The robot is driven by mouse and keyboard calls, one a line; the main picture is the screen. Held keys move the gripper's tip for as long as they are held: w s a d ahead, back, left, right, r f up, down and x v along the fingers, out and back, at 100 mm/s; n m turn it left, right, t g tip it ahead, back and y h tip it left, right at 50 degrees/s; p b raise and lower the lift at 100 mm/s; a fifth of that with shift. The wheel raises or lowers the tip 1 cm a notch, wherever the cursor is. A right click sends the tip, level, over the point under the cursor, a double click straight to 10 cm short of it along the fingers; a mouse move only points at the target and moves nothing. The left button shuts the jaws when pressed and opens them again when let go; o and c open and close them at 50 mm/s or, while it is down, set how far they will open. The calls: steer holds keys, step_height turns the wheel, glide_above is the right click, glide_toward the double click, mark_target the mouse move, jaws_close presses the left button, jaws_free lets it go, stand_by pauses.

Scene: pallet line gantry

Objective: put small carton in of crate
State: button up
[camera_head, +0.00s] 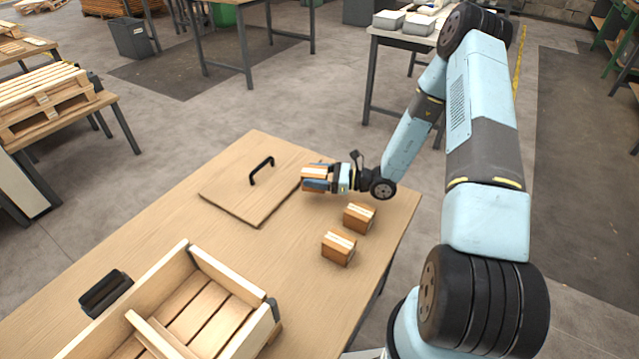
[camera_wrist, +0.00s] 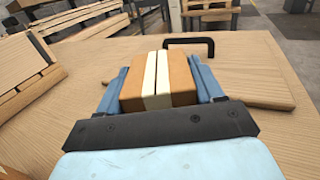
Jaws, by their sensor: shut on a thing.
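A small brown carton (camera_head: 314,173) with a pale tape stripe is between the blue fingers of my gripper (camera_head: 318,179), which is shut on it. In the wrist view the held carton (camera_wrist: 158,82) fills the space between both fingers. Two more small cartons stand on the table to the right: one carton (camera_head: 359,217) and a nearer carton (camera_head: 339,247). The open wooden crate (camera_head: 233,271) stands at the near left of the table, with a slatted floor and a divider. My gripper is far from the crate, at the table's far right part. I cannot tell whether the held carton touches the table.
A flat wooden lid (camera_head: 243,194) with a black handle (camera_head: 262,165) lies just left of my gripper. A small black object (camera_head: 106,292) lies left of the crate. Bare table lies between the lid and the crate. Pallets (camera_head: 45,96) sit on a side table at left.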

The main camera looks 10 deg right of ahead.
steer(key=shift+w+a+f, duration=0.1)
steer(key=shift+w+f, duration=0.4)
steer(key=shift+f, duration=1.6)
steer(key=o, duration=1.3)
steer(key=shift+f, duration=0.1)
steer(key=shift+c, duration=0.2)
